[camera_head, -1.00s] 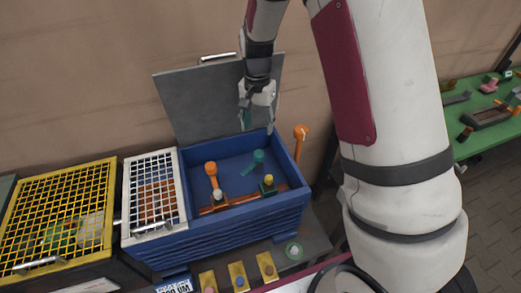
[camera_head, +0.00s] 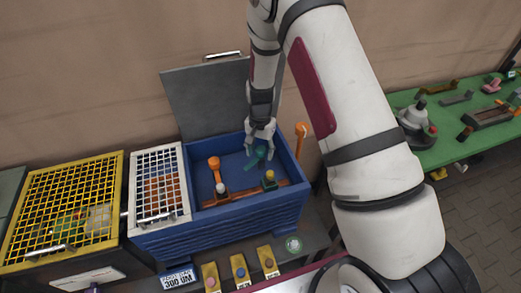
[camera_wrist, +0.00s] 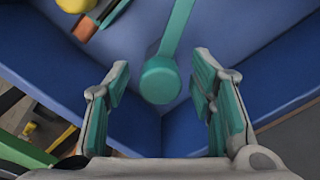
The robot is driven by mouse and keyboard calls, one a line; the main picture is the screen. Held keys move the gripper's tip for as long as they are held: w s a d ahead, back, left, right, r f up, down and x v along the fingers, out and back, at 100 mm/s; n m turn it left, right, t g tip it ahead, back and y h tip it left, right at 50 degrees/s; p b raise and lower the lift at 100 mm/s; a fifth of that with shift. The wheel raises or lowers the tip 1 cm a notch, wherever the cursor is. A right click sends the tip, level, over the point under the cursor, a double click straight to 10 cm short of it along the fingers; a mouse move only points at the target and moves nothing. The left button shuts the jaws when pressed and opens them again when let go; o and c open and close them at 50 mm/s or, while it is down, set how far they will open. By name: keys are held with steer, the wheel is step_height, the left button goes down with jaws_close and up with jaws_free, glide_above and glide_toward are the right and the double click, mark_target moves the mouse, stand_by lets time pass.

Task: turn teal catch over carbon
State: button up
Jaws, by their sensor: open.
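The teal catch (camera_head: 257,157) is inside the blue box, near its back right part. In the wrist view the catch shows as a round teal knob (camera_wrist: 159,79) with a flat teal arm (camera_wrist: 177,27) running away from it. My gripper (camera_head: 261,147) is just above the catch. In the wrist view my gripper (camera_wrist: 160,105) is open, its teal-padded fingers on either side of the knob and apart from it. A carbon part (camera_head: 238,192) cannot be told for sure; a brown-orange bar with a dark piece lies at the front of the box.
The blue box (camera_head: 222,238) has its grey lid (camera_head: 205,105) raised behind. An orange lever (camera_head: 214,165) stands inside left, an orange handle (camera_head: 301,135) outside right. A yellow knob (camera_head: 269,175) is near the bar. Mesh-covered boxes (camera_head: 68,200) stand left; a green table (camera_head: 465,125) stands right.

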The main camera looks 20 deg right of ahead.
jaws_close()
steer(key=shift+n, duration=0.4)
steer(key=n+b, duration=0.1)
steer(key=n, duration=0.4)
steer(key=shift+d+n, duration=0.1)
steer(key=shift+n, duration=0.3)
steer(key=n+b, duration=0.1)
steer(key=n, duration=0.4)
steer(key=shift+d, duration=0.15)
steer(key=shift+n, duration=0.3)
jaws_free()
